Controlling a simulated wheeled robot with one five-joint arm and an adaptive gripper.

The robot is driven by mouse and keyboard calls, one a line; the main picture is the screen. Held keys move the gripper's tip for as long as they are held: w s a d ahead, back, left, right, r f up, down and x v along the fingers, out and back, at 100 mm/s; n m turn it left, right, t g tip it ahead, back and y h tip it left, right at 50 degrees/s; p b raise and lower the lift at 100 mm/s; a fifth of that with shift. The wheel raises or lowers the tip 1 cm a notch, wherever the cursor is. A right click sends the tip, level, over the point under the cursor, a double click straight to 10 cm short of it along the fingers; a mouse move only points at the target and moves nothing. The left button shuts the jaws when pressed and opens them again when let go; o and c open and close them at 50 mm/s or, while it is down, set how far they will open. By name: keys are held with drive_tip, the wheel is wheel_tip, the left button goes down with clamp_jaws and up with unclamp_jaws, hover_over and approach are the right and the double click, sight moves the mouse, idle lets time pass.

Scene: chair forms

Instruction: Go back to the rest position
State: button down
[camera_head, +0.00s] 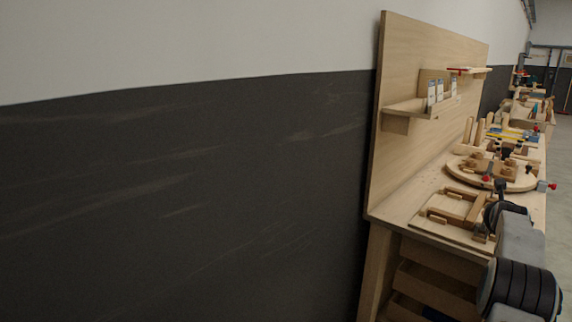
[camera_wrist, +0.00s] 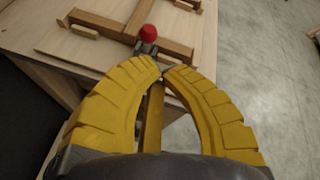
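My gripper (camera_wrist: 163,69) shows in the wrist view with two curved yellow fingers. Their tips come together and nothing is seen held at them. A clamp with a red knob (camera_wrist: 147,36) lies just beyond the tips, by the edge of the workbench (camera_wrist: 110,63). I cannot tell whether the tips touch it. In the head view my arm is at the lower right, in front of the workbench (camera_head: 405,208), and hides part of it. My gripper cannot be made out clearly there.
A wooden frame form (camera_head: 458,212) and a round wooden board (camera_head: 460,172) lie on the bench. A wooden back panel with a shelf (camera_head: 405,107) rises behind. Several clamps and tools lie farther along. Bare floor (camera_wrist: 255,50) is right of the bench.

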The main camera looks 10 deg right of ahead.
drive_tip(key=s+a+f+n+g+y, duration=0.2)
drive_tip(key=s+a+f+n, duration=0.1)
drive_tip(key=f+n, duration=0.55)
drive_tip(key=s+a+f+n+g+y, duration=0.2)
drive_tip(key=s+a+f+n, duration=0.15)
drive_tip(key=f+n, duration=0.5)
drive_tip(key=s+a+f+n+g+y, duration=0.3)
drive_tip(key=s+a+f+n, duration=0.1)
drive_tip(key=s+a+n, duration=0.45)
drive_tip(key=s+a+r+n+g+y+p, duration=0.1)
drive_tip(key=s+a+r+n, duration=0.2)
drive_tip(key=s+a, duration=0.45)
drive_tip(key=s+a+r+n+g, duration=0.1)
drive_tip(key=s+a+r+n, duration=0.3)
drive_tip(key=a, duration=0.7)
drive_tip(key=s+a+r+n+g+y+p, duration=0.1)
drive_tip(key=s+a+r, duration=0.2)
drive_tip(key=s+a, duration=0.6)
drive_tip(key=s+a+r+n+t+p, duration=0.1)
drive_tip(key=a+r+n+t, duration=0.3)
drive_tip(key=a+r, duration=0.5)
drive_tip(key=shift+a+n+p, duration=0.45)
drive_tip(key=shift+n+p, duration=0.1)
drive_tip(key=shift+p, duration=0.15)
